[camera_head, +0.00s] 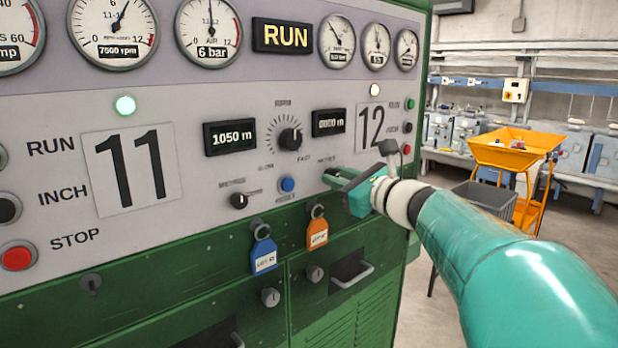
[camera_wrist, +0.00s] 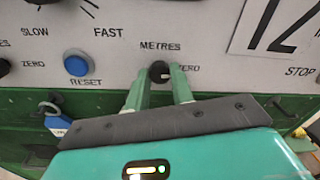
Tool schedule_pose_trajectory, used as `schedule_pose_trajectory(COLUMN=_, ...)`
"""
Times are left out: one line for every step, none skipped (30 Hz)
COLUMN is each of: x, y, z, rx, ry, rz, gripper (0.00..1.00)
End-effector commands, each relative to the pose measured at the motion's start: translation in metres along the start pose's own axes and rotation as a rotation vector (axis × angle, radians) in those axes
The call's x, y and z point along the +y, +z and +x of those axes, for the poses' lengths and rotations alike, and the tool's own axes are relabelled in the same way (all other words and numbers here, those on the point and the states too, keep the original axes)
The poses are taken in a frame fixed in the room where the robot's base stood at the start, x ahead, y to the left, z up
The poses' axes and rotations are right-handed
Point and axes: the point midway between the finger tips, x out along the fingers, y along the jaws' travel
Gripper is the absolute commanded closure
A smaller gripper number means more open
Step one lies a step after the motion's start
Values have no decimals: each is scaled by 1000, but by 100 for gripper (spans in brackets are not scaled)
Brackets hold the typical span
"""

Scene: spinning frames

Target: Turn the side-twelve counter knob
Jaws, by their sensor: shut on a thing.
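The side-twelve counter knob (camera_wrist: 159,72) is a small black knob with a pale pointer mark, between the labels METRES and ZERO in the wrist view. My gripper (camera_wrist: 160,76) has its two green fingers on either side of the knob and is shut on it. In the head view my gripper (camera_head: 332,177) reaches the panel from the right and the knob is hidden behind the fingers. The side-twelve counter display (camera_head: 328,122) is above it and seems to read 0000 m. The large 12 plate (camera_head: 370,128) is to the right.
A blue reset button (camera_head: 287,184) and the similar side-eleven knob (camera_head: 239,201) are to the left. Blue (camera_head: 263,255) and orange (camera_head: 317,233) tags hang below. A yellow cart (camera_head: 510,150) and a grey bin (camera_head: 480,203) stand beyond the green cabinet.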

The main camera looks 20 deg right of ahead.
Motion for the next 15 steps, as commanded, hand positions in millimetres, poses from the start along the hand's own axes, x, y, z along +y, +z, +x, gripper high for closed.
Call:
schedule_pose_trajectory(x=0, y=0, z=0, rx=-1, ry=0, rz=-32, gripper=100)
schedule_pose_trajectory(x=0, y=0, z=0, rx=-2, ry=1, rz=-54, gripper=100)
schedule_pose_trajectory(x=0, y=0, z=0, rx=-4, ry=0, rz=-86, gripper=100)
schedule_pose_trajectory(x=0, y=0, z=0, rx=-4, ry=-1, rz=-111, gripper=100)
schedule_pose_trajectory(x=0, y=0, z=0, rx=-6, ry=0, rz=-137, gripper=100)
schedule_pose_trajectory(x=0, y=0, z=0, rx=-7, ry=0, rz=-173, gripper=100)
schedule_pose_trajectory(x=0, y=0, z=0, rx=-8, ry=-1, rz=-201, gripper=100)
schedule_pose_trajectory(x=0, y=0, z=0, rx=-9, ry=-1, rz=-229, gripper=100)
schedule_pose_trajectory(x=0, y=0, z=0, rx=-11, ry=-1, rz=-268, gripper=100)
schedule_pose_trajectory(x=0, y=0, z=0, rx=-12, ry=-1, rz=-296, gripper=100)
schedule_pose_trajectory(x=0, y=0, z=0, rx=-13, ry=-2, rz=-325, gripper=100)
schedule_pose_trajectory(x=0, y=0, z=0, rx=-14, ry=-2, rz=-363, gripper=100)
schedule_pose_trajectory(x=0, y=0, z=0, rx=-16, ry=-2, rz=-392, gripper=100)
schedule_pose_trajectory(x=0, y=0, z=0, rx=-17, ry=-2, rz=-420, gripper=100)
schedule_pose_trajectory(x=-1, y=0, z=0, rx=-18, ry=-3, rz=-457, gripper=100)
